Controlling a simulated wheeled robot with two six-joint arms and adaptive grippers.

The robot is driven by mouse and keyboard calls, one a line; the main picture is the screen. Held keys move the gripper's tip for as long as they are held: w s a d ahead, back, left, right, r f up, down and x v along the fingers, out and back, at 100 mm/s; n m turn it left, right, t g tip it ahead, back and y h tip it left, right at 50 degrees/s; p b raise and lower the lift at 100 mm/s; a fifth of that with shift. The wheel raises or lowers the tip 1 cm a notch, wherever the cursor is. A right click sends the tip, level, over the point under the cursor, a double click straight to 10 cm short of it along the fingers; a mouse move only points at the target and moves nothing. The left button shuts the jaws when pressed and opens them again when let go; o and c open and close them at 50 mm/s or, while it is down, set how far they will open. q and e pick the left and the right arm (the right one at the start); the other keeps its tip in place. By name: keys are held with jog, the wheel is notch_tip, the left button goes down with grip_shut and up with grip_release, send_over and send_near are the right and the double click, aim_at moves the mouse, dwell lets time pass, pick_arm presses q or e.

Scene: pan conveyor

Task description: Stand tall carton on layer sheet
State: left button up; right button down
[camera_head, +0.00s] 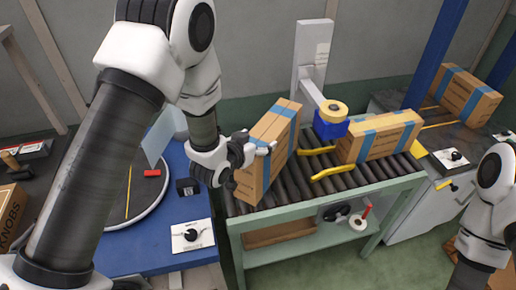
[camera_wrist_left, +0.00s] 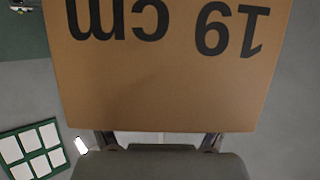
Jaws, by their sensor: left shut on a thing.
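A tall brown carton with blue tape (camera_head: 268,150) is upright and slightly tilted at the left end of the roller conveyor. My left gripper (camera_head: 262,148) is shut on it from its left side. I cannot tell whether its base touches the rollers. In the left wrist view the carton (camera_wrist_left: 165,65) fills the upper middle, with upside-down "19 cm" print, and the fingers (camera_wrist_left: 160,140) are mostly hidden below it. I cannot make out a layer sheet for certain. My right arm shows at the right edge, but its gripper is out of frame.
A second taped carton (camera_head: 380,136) lies on the conveyor (camera_head: 318,187), beside yellow guides (camera_head: 333,172). Another carton (camera_head: 467,94) is at the back right. A blue table (camera_head: 180,235) with a round turntable (camera_head: 150,195) stands left. A tape dispenser (camera_head: 331,120) rises behind the conveyor.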

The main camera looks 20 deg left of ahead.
pick_arm(q)
notch_tip(320, 180, down, 3)
jog(key=shift+r, duration=0.1)
jog(key=o, duration=1.7)
